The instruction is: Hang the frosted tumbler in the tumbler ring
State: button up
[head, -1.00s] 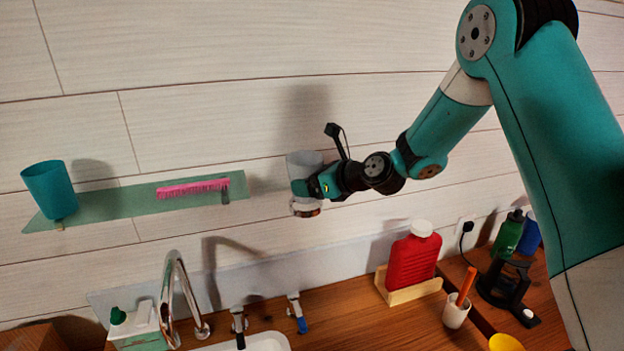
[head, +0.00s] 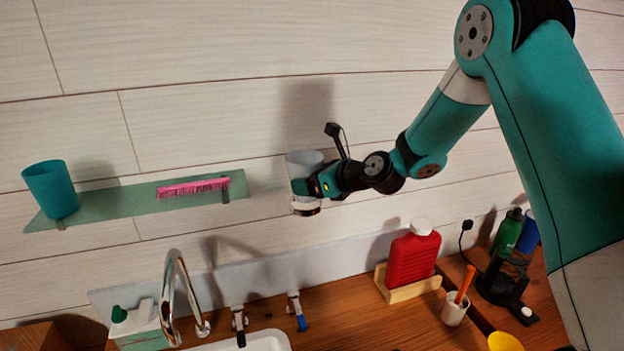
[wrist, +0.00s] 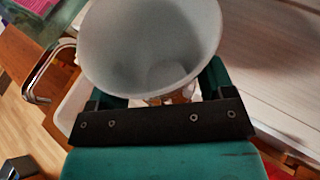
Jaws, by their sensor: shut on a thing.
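The frosted tumbler (head: 303,160) is pale grey and upright in front of the wall, right of the shelf. In the wrist view I look down into its open mouth (wrist: 150,45). My gripper (head: 312,187) is shut on the tumbler's side, coming from the right. A small band that looks like the tumbler ring (head: 306,211) shows at the tumbler's lower end, below my gripper. The gripper hides part of the tumbler, and I cannot tell whether its base is inside the ring or just above it.
A green glass shelf (head: 125,203) holds a teal cup (head: 51,188) and a pink brush (head: 193,187). Below are a curved tap (head: 172,290), a sink (head: 262,341) and a red bottle (head: 412,258) on the wooden counter. The wall above the tumbler is clear.

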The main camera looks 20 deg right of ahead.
jog(key=shift+f, duration=0.15)
jog(key=shift+f+b, duration=1.15)
jog(key=shift+f, duration=0.65)
jog(key=o, duration=1)
jog(key=shift+o, duration=0.2)
jog(key=b+v, duration=0.5)
jog(key=v, duration=1.2)
jog(key=shift+s, duration=0.2)
jog(key=shift+d+r, duration=0.1)
